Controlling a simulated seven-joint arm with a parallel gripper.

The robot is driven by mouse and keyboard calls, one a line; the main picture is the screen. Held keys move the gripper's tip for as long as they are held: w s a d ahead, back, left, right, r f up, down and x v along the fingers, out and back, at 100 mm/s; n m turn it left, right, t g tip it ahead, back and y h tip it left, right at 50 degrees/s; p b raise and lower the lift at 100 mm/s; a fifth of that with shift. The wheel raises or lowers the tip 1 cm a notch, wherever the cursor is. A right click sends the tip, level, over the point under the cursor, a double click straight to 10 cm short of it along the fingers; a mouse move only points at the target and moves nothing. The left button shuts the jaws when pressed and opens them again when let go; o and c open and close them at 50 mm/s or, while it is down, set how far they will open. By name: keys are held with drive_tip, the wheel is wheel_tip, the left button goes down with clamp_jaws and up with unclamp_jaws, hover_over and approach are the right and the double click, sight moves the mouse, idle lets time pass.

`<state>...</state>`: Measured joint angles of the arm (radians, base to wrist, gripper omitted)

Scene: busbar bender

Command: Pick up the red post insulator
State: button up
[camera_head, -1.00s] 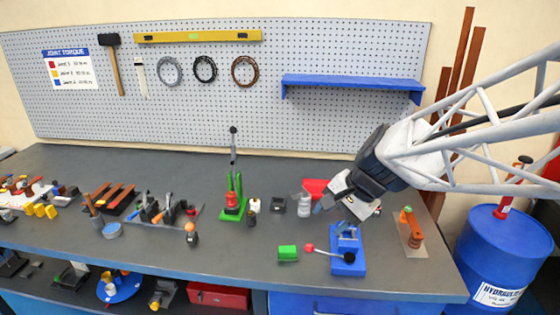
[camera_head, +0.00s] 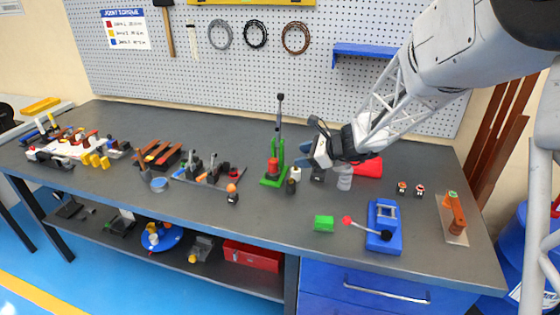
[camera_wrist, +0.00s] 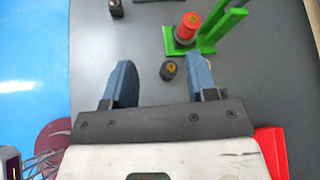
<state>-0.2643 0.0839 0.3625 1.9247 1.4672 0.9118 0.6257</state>
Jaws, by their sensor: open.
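The red post insulator (camera_head: 273,168) stands upright on the base of a green press-like stand (camera_head: 282,160) in the middle of the bench. In the wrist view, the red insulator (camera_wrist: 188,28) shows near the top, beside the green upright. My gripper (camera_head: 306,158) is just right of the green stand in the head view. In the wrist view my gripper (camera_wrist: 161,75) has its two blue fingers wide apart, with nothing held. The insulator lies ahead of the fingertips. A small dark cylinder (camera_wrist: 168,70) appears between the fingers, below them on the bench.
A cream-topped post (camera_head: 297,173) and a dark post (camera_head: 291,187) stand close right of the green stand. A red bin (camera_head: 368,167) and grey cylinder (camera_head: 345,178) are further right.

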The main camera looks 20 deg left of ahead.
sight(272, 159)
drive_tip(key=w+a+f+m+t+y, duration=0.1)
drive_tip(key=w+a+f+m, duration=0.3)
drive_tip(key=w+a+f, duration=0.2)
drive_tip(key=shift+w+f+t, duration=0.3)
drive_tip(key=shift+w+f, duration=0.05)
drive_tip(key=shift+a, duration=0.15)
drive_tip(key=shift+x, duration=1.25)
drive_tip(key=shift+x, duration=2.6)
drive_tip(key=shift+w, duration=0.1)
drive_tip(key=shift+r, duration=0.1)
drive_tip(key=c, duration=0.8)
